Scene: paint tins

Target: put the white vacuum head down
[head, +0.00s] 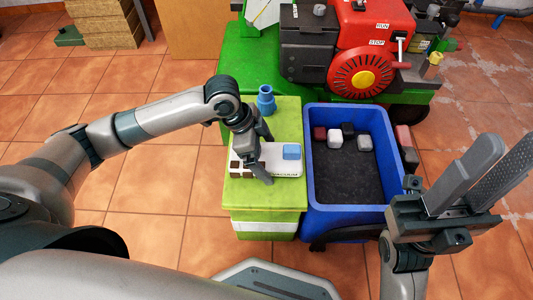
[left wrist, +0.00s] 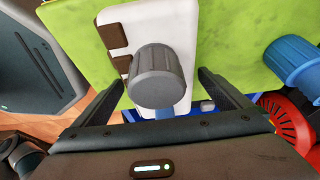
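The white vacuum head (head: 279,158) lies flat on the green-yellow box top. It is a white plate with dark lettering, brown squares at its left end and a blue block on its right. It also shows in the left wrist view (left wrist: 112,17), where a grey ribbed cylinder (left wrist: 158,78) stands in front of it. My left gripper (head: 266,154) is over the plate. In the left wrist view its open fingers (left wrist: 160,77) stand either side of the cylinder, with gaps on both sides. My right gripper (head: 472,170) is raised at the right, open and empty.
A blue cup-like piece (head: 265,101) stands at the back of the box top (head: 236,195). A blue crate (head: 311,178) with several small blocks stands right beside the box. A red and green engine machine (head: 362,55) is behind. Tiled floor is free at the left.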

